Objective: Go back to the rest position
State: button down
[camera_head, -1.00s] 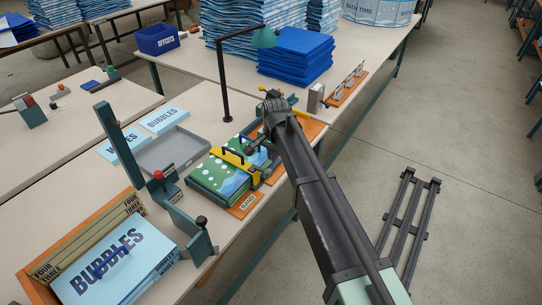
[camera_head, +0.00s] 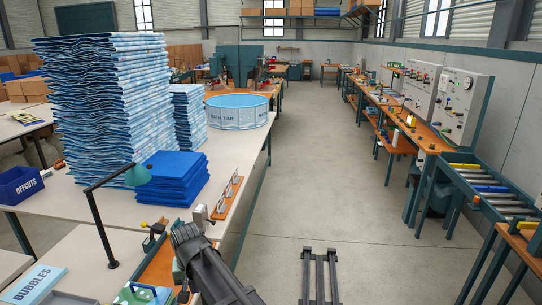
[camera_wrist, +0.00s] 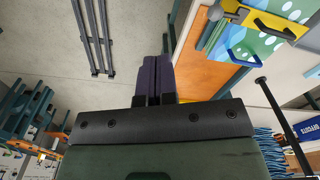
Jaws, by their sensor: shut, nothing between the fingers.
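My gripper shows in the wrist view (camera_wrist: 160,80) as two dark fingers pressed together with nothing between them. In the head view my dark arm rises from the bottom edge, and its end is over the near edge of the workbench; the fingertips cannot be made out there. In the wrist view an orange board (camera_wrist: 205,68) lies beside the fingers, apart from them. A green and blue printed sheet (camera_wrist: 232,38) with blue handles and a yellow bar (camera_wrist: 272,26) lies at upper right. The sheet is only partly in the head view (camera_head: 138,295).
A desk lamp (camera_head: 100,215) stands left of my arm, near a blue folded stack (camera_head: 172,180) and tall sheet stacks (camera_head: 105,110). An orange rack (camera_head: 227,197) sits at the bench edge. Dark floor rails (camera_head: 319,280) lie right of my arm. The aisle floor is clear.

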jog(key=s+d+m, duration=0.1)
jog(key=s+d, duration=0.1)
jog(key=d, duration=1.2)
jog(key=s+d+m, duration=0.1)
jog(key=s+d, duration=0.2)
jog(key=d, duration=1.1)
jog(key=s+d+m, duration=0.1)
jog(key=s+d, duration=0.1)
jog(key=d, duration=1.3)
jog(key=shift+s+m, duration=0.35)
jog(key=shift+m, duration=0.05)
